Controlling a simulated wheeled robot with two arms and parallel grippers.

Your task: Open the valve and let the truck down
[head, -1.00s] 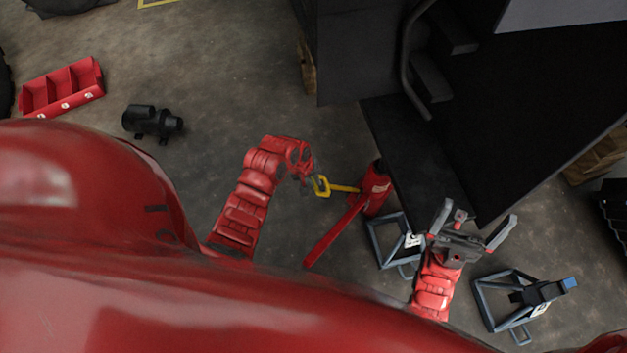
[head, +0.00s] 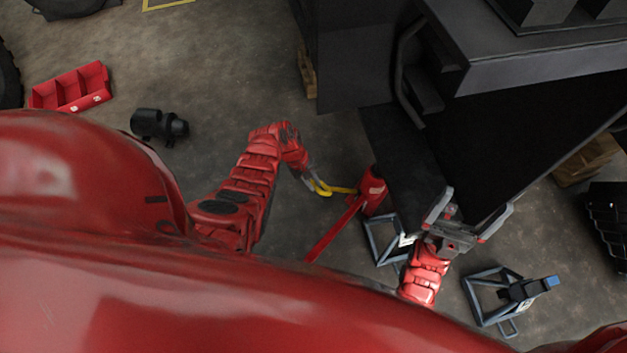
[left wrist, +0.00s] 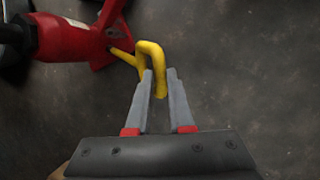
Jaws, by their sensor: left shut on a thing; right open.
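A red bottle jack (head: 372,190) stands on the floor by the dark truck body (head: 400,140). Its red pump handle (head: 335,230) slopes down toward the lower left. A yellow valve handle (head: 338,190) sticks out from the jack's base to the left. My left gripper (head: 314,184) is at the outer end of this handle. In the left wrist view the yellow handle's bent loop (left wrist: 151,55) reaches between the fingertips (left wrist: 161,85), which are shut on it. The red jack (left wrist: 65,35) lies at the upper left there. My right gripper (head: 467,212) is open and empty, near the truck's lower edge.
Two blue-grey axle stands, one near the jack (head: 381,245) and one at lower right (head: 500,292), stand on the floor. A black cylinder part (head: 158,124) and red bin (head: 70,88) lie at left. Wooden blocks (head: 590,158) lie at right. Floor left of the jack is clear.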

